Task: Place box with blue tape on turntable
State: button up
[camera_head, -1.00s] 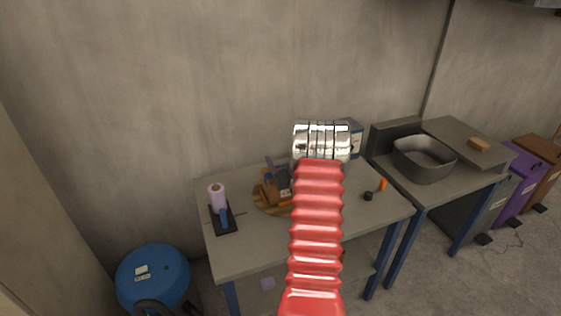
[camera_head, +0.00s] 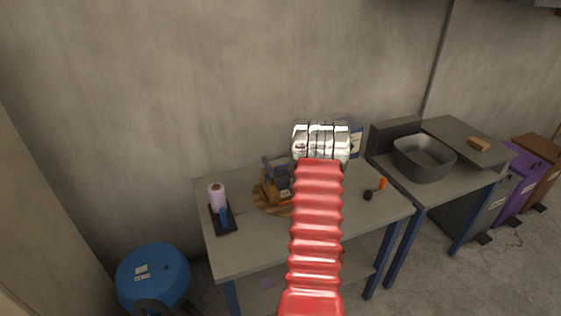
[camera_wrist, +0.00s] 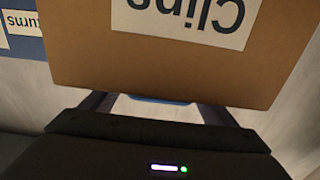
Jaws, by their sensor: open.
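The wooden turntable (camera_head: 262,207) is a striped round disc on the grey table. A brown cardboard box (camera_head: 269,190) stands on it, partly hidden by my gripper and arm. In the wrist view the box (camera_wrist: 85,60) fills the upper middle, its white "Clips" label upside down. A strip of blue tape (camera_wrist: 160,99) shows at its lower edge. My gripper (camera_head: 276,168) is open at the box. In the wrist view its two dark fingers (camera_wrist: 158,108) are spread at the box's near edge, on either side of the blue strip. Finger contact cannot be told.
A lilac roll (camera_head: 217,197) and a blue-handled item stand on a black base at the table's left. A small black-and-orange tool (camera_head: 375,190) lies at the right. A blue-and-white box (camera_head: 356,139) stands at the back. A sink (camera_head: 424,158) is to the right.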

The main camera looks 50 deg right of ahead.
jog(key=v, duration=1.2)
dwell(0.4)
jog(key=w+a+r+n+g+y, duration=0.2)
jog(key=w+a+r, duration=0.7)
jog(key=w+a, duration=0.1)
jog(key=a+r+n+g+y, duration=0.1)
jog(key=a+r, duration=0.2)
jog(key=a, duration=0.4)
jog(key=a+r+g+y, duration=0.1)
jog(key=a+r+g, duration=0.15)
jog(key=a, duration=0.35)
jog(key=s+a+r+n+g+y, duration=0.1)
jog(key=s+a+r+g+y, duration=0.1)
jog(key=s+a, duration=0.9)
jog(key=s+a+r+n+g+y, duration=0.2)
jog(key=s+a, duration=0.8)
jog(key=a, duration=0.9)
jog(key=shift+s+y, duration=0.4)
jog(key=shift+y, duration=0.2)
